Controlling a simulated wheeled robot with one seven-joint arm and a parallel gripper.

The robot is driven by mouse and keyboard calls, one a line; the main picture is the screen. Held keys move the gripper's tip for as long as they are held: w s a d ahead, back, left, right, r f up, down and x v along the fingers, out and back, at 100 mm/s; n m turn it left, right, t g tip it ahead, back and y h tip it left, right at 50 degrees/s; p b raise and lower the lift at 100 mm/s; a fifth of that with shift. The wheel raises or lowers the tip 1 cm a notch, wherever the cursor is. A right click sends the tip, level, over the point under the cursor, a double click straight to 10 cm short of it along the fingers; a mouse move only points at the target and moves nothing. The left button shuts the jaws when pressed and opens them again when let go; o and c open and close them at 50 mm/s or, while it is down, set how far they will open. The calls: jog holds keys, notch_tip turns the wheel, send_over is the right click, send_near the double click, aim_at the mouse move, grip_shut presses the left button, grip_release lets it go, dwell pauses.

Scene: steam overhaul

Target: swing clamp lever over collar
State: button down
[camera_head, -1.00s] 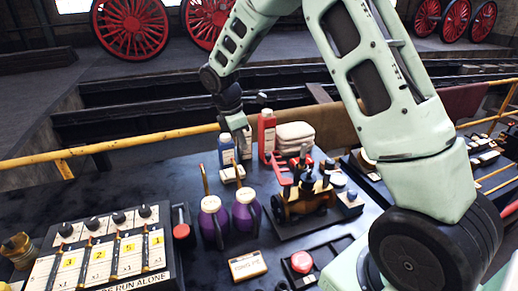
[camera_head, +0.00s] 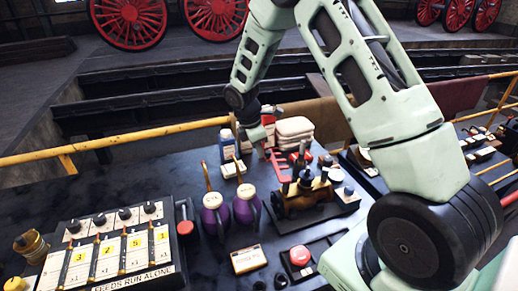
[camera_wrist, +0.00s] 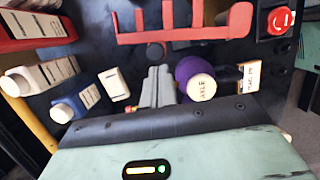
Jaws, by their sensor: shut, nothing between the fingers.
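My gripper (camera_head: 261,145) is shut and empty, pointing down above the bench behind the two purple oil cans. The red rack (camera_head: 279,166) stands just right of my gripper in the head view. A small brass-and-black engine model (camera_head: 305,197) with red parts stands on a dark base to the right. I cannot pick out the clamp lever or its collar for certain.
Purple oil cans (camera_head: 246,205) with tall spouts stand close in front. A blue bottle (camera_head: 227,147) and folded white cloths (camera_head: 294,130) are behind. A numbered lever panel (camera_head: 110,250) fills the front left. A red button (camera_head: 299,256) is at the front. A yellow rail (camera_head: 130,137) runs behind.

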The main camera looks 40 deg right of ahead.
jog(key=shift+w+d+m, duration=0.1)
jog(key=shift+d+m, duration=0.3)
jog(key=shift+d, duration=0.1)
jog(key=shift+d+m+g, duration=0.3)
jog(key=shift+d+m, duration=0.7)
jog(key=shift+m, duration=0.1)
jog(key=s+d+m+g+y+b, duration=0.1)
jog(key=s+d+m+y, duration=0.2)
jog(key=s+d+m, duration=0.6)
jog(key=shift+d+m+b, duration=0.35)
jog(key=shift+d+m, duration=0.2)
jog(key=shift+m, duration=1.75)
